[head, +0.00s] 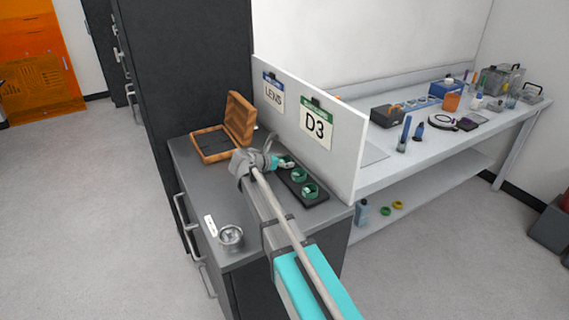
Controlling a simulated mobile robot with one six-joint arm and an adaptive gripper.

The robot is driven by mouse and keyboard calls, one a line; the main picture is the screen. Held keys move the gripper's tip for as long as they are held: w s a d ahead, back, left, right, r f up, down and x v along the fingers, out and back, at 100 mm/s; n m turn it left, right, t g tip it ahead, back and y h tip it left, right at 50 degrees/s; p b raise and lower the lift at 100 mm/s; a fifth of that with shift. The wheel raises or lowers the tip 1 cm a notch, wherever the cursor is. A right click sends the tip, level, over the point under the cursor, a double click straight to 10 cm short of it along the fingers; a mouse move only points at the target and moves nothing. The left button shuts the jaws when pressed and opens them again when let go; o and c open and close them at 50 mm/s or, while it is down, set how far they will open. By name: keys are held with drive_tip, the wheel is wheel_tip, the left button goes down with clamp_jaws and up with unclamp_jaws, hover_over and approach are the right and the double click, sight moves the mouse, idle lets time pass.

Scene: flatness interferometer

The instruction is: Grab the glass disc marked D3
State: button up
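A black tray (292,188) on the grey cabinet top (190,195) holds several green-rimmed round pieces, which look like the glass discs. I see a rear one (286,161), a middle one (299,174) and a front one (311,190). No marking is readable on them. A sign reading D3 (316,125) hangs on the white panel behind the tray. My gripper (271,160) is at the tray's rear left end, close to the rear disc. My own wrist partly hides it, so its fingers and any contact are unclear.
An open wooden box (240,120) stands behind my wrist. A LENS sign (273,92) hangs on the white panel (350,150). A metal round container (231,236) and a small white label (211,225) are at the front left. A cluttered bench (380,178) lies beyond the panel.

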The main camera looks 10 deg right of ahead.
sight(284, 160)
drive_tip(key=c, duration=0.6)
drive_tip(key=shift+r, duration=0.2)
wheel_tip(284, 160, up, 3)
drive_tip(key=p, duration=0.3)
drive_tip(key=s+r+p, duration=0.3)
drive_tip(key=s, duration=0.1)
drive_tip(key=s+r+p, duration=0.3)
drive_tip(key=s, duration=0.2)
drive_tip(key=s+d+r+p, duration=0.1)
drive_tip(key=s+r+p, duration=0.2)
drive_tip(key=s+p, duration=0.1)
drive_tip(key=shift+s+r, duration=0.3)
drive_tip(key=shift+s, duration=0.2)
